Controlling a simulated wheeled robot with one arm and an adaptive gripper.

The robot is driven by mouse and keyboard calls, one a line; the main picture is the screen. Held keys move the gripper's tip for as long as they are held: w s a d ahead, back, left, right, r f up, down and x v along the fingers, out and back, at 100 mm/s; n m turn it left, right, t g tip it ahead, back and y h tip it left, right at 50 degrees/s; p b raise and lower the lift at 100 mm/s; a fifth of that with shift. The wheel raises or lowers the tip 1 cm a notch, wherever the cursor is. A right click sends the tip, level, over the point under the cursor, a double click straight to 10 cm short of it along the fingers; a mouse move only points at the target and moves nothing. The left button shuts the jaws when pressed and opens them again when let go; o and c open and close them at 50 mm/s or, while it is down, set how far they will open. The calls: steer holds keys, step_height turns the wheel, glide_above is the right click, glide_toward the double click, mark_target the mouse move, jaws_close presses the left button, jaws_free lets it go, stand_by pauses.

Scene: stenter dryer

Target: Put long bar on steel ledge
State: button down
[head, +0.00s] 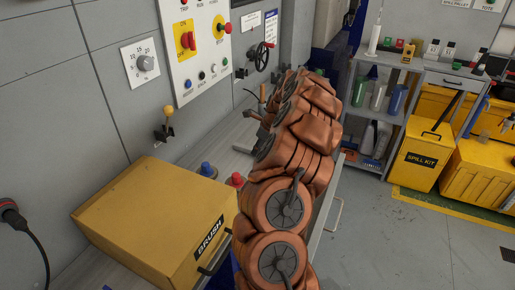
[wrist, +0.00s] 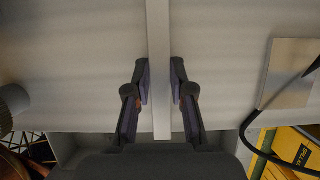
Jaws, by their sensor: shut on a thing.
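The long bar (wrist: 159,60) is a straight, pale grey strip that runs up the middle of the wrist view and out at its top edge. My gripper (wrist: 160,75) is shut on it, with one dark finger on each side. In the head view my copper-coloured arm hides the bar and most of the gripper. The steel ledge (head: 235,132) seems to be the pale grey surface along the machine wall, partly behind my arm. A broad pale surface (wrist: 80,65) lies behind the bar in the wrist view; I cannot tell whether the bar touches it.
A yellow BRUSH box (head: 155,215) stands at the lower left, beside a blue knob (head: 206,169) and a red knob (head: 236,180). A control panel (head: 195,50) and handwheel (head: 261,57) are on the wall. A shelf (head: 425,75) and yellow SPILL KIT bin (head: 420,155) stand right.

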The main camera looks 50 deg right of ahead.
steer(key=shift+f, duration=0.1)
steer(key=c, duration=1)
jaws_free()
steer(key=b+v, duration=0.3)
steer(key=v, duration=0.9)
steer(key=shift+s, duration=0.1)
steer(key=shift+a, duration=0.1)
